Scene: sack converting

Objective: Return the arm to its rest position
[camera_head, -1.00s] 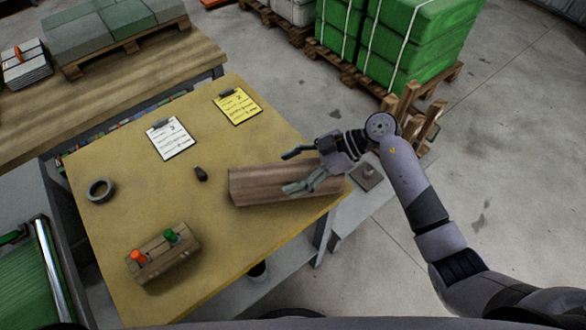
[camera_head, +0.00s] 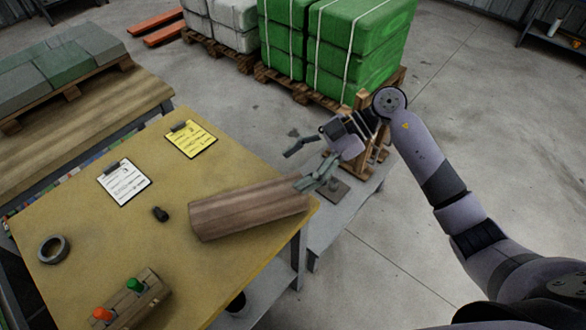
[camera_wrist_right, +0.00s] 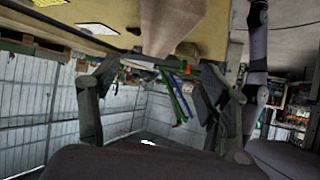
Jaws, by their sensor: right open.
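My right gripper (camera_head: 306,166) is open and empty in the head view, above the right edge of the yellow table (camera_head: 240,262). Its fingers are spread, and the lower one overlaps the right end of a brown wooden block (camera_head: 245,210) in the picture; I cannot tell whether they touch. My right arm reaches in from the lower right, bent at the elbow. In the right wrist view the two fingers (camera_wrist_right: 148,105) stand apart with nothing between them, and the block (camera_wrist_right: 172,22) shows beyond. My left gripper is not in view.
On the table are a white clipboard (camera_head: 124,182), a yellow clipboard (camera_head: 190,139), a tape roll (camera_head: 53,249), a small dark object (camera_head: 160,214) and a holder with red and green knobs (camera_head: 132,303). Green wrapped stacks (camera_head: 360,45) on pallets stand behind.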

